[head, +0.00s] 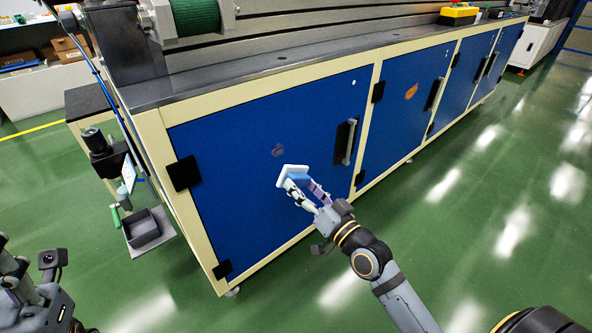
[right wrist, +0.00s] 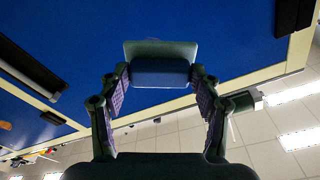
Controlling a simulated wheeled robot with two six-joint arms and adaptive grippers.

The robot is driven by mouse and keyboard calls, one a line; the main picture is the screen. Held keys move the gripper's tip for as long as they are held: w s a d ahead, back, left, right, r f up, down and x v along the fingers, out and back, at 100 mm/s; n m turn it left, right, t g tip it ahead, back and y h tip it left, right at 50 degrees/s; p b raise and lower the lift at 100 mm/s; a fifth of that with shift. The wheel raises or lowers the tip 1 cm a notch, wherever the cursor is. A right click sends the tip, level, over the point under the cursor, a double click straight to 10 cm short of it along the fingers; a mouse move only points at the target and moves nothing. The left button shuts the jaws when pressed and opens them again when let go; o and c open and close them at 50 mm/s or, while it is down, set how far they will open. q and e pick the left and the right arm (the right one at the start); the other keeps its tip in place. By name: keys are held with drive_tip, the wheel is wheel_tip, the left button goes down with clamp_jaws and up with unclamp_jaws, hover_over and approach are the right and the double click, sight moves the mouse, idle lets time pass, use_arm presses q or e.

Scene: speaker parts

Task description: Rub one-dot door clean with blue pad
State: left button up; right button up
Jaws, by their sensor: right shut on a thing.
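The nearest blue cabinet door (head: 240,195) bears one small white dot (head: 353,82) near its upper right corner. A dull purple smudge (head: 278,150) is on this door, left of the black handle (head: 345,141). My right gripper (head: 304,188) is shut on a blue pad (head: 299,177) with a pale plate (head: 291,170) on its face. The pad is in front of the door, just below the smudge; I cannot tell whether it touches. In the right wrist view the pad (right wrist: 160,72) sits between both fingertips. My left gripper (head: 18,272) is partly cut off at lower left.
The door to the right has an orange mark (head: 411,91) and its own handle (head: 433,94). Black hinges (head: 184,173) stick out at the door's left edge. A stand with a grey tray (head: 148,229) is left of the cabinet. The green floor at right is clear.

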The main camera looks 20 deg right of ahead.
sight(290, 173)
drive_tip(key=shift+w, duration=0.15)
drive_tip(key=x, duration=0.1)
drive_tip(key=b+x, duration=0.1)
drive_tip(key=x, duration=0.3)
drive_tip(key=shift+a+r, duration=0.2)
drive_tip(key=shift+r, duration=0.2)
drive_tip(key=shift+b+x, duration=0.3)
drive_tip(key=shift+x, duration=0.55)
drive_tip(key=shift+a+r, duration=0.1)
drive_tip(key=shift+a, duration=0.05)
drive_tip(key=shift+w+a, duration=0.1)
drive_tip(key=shift+w, duration=0.25)
drive_tip(key=shift+w+a, duration=0.2)
drive_tip(key=shift+w, duration=0.35)
